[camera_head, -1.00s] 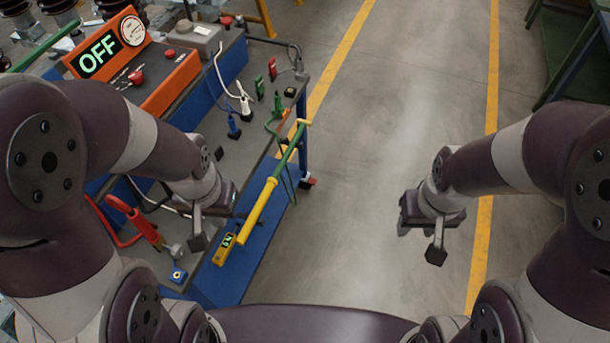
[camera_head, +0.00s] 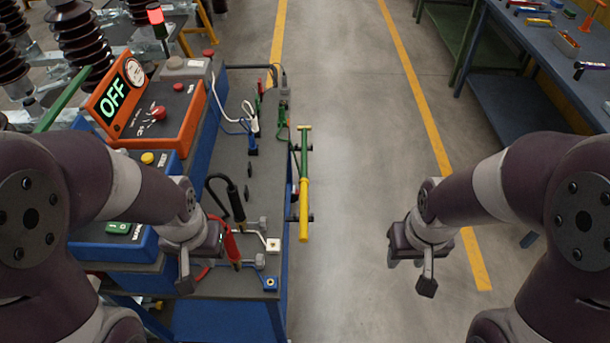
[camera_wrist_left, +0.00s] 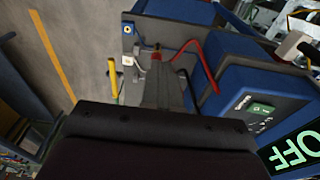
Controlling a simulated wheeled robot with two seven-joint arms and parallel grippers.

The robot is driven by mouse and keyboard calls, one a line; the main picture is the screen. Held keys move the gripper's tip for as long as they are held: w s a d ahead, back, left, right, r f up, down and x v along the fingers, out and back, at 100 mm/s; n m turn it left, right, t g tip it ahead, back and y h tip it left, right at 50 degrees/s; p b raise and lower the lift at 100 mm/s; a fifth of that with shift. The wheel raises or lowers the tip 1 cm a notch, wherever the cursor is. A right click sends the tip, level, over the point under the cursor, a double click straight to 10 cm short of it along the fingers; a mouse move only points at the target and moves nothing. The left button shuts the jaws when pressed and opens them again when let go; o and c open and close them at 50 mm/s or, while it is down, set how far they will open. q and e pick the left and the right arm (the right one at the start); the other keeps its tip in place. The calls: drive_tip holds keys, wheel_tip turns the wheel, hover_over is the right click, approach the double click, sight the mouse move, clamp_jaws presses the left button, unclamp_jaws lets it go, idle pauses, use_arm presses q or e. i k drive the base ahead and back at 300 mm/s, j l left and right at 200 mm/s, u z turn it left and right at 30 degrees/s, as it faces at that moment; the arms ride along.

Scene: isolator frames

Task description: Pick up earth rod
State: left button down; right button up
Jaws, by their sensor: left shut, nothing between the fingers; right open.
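The earth rod, a long rod with a yellow lower part and a green upper part with a crossbar (camera_head: 304,190), hangs upright along the right side of the grey-topped cart (camera_head: 262,190) in the head view. Its yellow part also shows in the left wrist view (camera_wrist_left: 113,78). My left gripper (camera_head: 186,284) is shut and empty, over the cart's near left part, to the left of the rod and apart from it. My right gripper (camera_head: 412,275) is open and empty over bare floor, well to the right of the rod.
On the cart are an orange OFF panel (camera_head: 128,98), a red-handled probe (camera_head: 231,247), a black-handled one (camera_head: 236,203) and cables. A blue workbench (camera_head: 545,50) stands at the far right. The floor (camera_head: 350,170) between is clear.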

sight(304, 183)
drive_tip(key=i+l, duration=0.15)
drive_tip(key=l, duration=0.2)
drive_tip(key=i+l, duration=0.15)
drive_tip(key=l, duration=0.2)
drive_tip(key=i+l, duration=0.2)
drive_tip(key=l, duration=0.15)
drive_tip(key=i+l+u, duration=0.1)
drive_tip(key=l, duration=0.25)
drive_tip(key=i+j, duration=0.15)
drive_tip(key=i, duration=0.55)
drive_tip(key=u, duration=0.05)
